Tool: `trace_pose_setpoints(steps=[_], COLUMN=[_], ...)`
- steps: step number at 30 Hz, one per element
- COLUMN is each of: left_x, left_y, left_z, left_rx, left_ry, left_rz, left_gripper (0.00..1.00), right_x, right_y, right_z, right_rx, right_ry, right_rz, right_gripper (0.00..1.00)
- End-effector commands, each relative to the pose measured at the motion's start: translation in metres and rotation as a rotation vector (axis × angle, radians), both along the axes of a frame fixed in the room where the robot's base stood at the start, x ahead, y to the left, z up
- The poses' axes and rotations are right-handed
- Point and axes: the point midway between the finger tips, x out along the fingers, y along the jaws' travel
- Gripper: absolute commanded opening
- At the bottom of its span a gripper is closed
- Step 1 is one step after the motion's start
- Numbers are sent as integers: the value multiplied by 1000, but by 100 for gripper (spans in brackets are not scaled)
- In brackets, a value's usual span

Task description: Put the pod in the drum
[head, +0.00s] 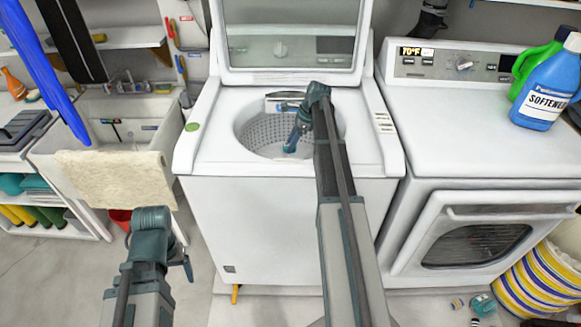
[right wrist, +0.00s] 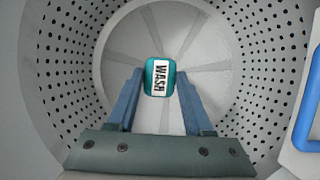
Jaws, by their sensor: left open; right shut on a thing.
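The pod (right wrist: 160,77) is a small teal block with a white "WASH" label, seen in the right wrist view between the blue fingers. My right gripper (head: 292,143) reaches down into the open washer's perforated drum (head: 258,134) and is shut on the pod. In the right wrist view the drum's holed wall (right wrist: 68,62) surrounds the fingers, and its grey bottom lies beyond the pod, with a gap I cannot judge. My left gripper (head: 160,243) is open, low in front of the sink, away from the washer; its fingers are mostly hidden.
The washer's lid (head: 290,48) stands raised behind the drum. A dryer (head: 475,150) stands to the right, with a blue softener bottle (head: 543,98) and a green jug on top. A sink (head: 110,130) with a draped towel (head: 115,173) is at left. Small items lie on the floor at right.

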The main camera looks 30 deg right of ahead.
Motion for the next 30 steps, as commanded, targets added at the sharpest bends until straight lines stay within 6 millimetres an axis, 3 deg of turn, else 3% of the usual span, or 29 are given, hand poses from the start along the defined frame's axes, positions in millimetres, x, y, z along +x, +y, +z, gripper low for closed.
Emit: trace_pose_setpoints(steps=[1,7,17,26,30], left_x=[0,0,0,0,0], left_y=[0,0,0,0,0], left_z=[-14,-45,-53,-86,-88], left_rx=[0,0,0,0,0], left_ry=[0,0,0,0,0], left_rz=[0,-1,-1,-1,-1], left_gripper=[81,81,81,81,81], right_x=[0,0,0,0,0], right_y=[0,0,0,0,0], right_z=[-14,-45,-52,-86,-88], right_rx=[0,0,0,0,0], right_ry=[0,0,0,0,0], right_rz=[0,1,1,1,1], right_gripper=[0,0,0,0,0])
